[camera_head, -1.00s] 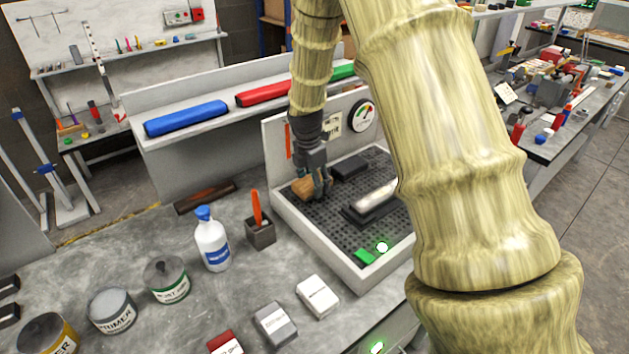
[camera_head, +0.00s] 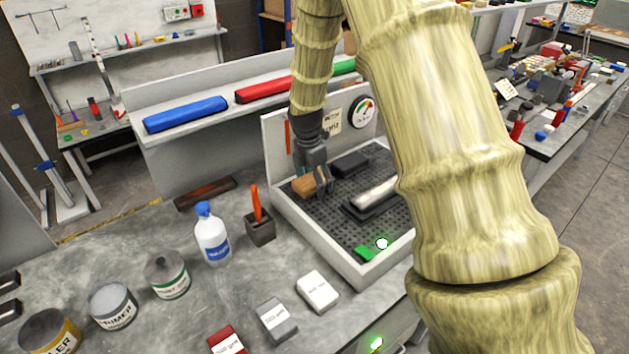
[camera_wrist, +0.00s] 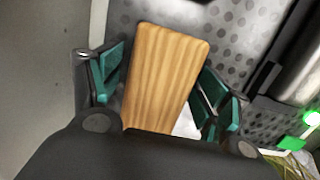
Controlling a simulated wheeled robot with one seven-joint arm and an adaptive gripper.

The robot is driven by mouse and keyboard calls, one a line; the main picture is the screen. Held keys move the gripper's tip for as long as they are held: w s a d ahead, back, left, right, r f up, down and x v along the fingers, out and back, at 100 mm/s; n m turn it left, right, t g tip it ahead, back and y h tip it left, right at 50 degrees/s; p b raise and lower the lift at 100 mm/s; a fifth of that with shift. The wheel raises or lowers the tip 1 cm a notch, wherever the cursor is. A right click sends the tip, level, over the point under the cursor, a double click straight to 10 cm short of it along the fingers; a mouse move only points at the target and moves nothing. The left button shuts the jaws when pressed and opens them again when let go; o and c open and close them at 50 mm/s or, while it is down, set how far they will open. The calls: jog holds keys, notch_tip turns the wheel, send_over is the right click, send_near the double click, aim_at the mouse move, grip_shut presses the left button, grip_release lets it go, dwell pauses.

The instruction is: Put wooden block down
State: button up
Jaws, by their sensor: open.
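The wooden block (camera_head: 303,187) is light brown with straight grain. It appears to rest on the dark perforated bed of the white-walled tray (camera_head: 318,262), near its left corner. In the wrist view the block (camera_wrist: 165,75) lies between the two green-padded fingers of my gripper (camera_wrist: 160,95), with gaps at both sides. The gripper is open around the block. In the head view my gripper (camera_head: 311,192) is low over the tray and hides part of the block. The block's lower end is hidden by the gripper body in the wrist view.
A dark block (camera_head: 350,165) and a metal bar on a dark base (camera_head: 375,198) share the tray. A green piece (camera_head: 365,253) is near its front wall. A gauge (camera_head: 363,111) is on the back panel. A bottle (camera_head: 212,236) and an orange-handled tool (camera_head: 257,205) stand left.

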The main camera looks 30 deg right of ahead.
aim_at(312, 181)
jog(key=shift+r+b, duration=0.1)
jog(key=shift+b, duration=0.4)
notch_tip(312, 181, up, 11)
jog(key=a+b, duration=0.1)
jog(key=b, duration=0.1)
jog(key=shift+s+a+b, duration=0.2)
jog(key=shift+s+b, duration=0.15)
jog(key=shift+b, duration=0.05)
jog(key=shift+r, duration=0.15)
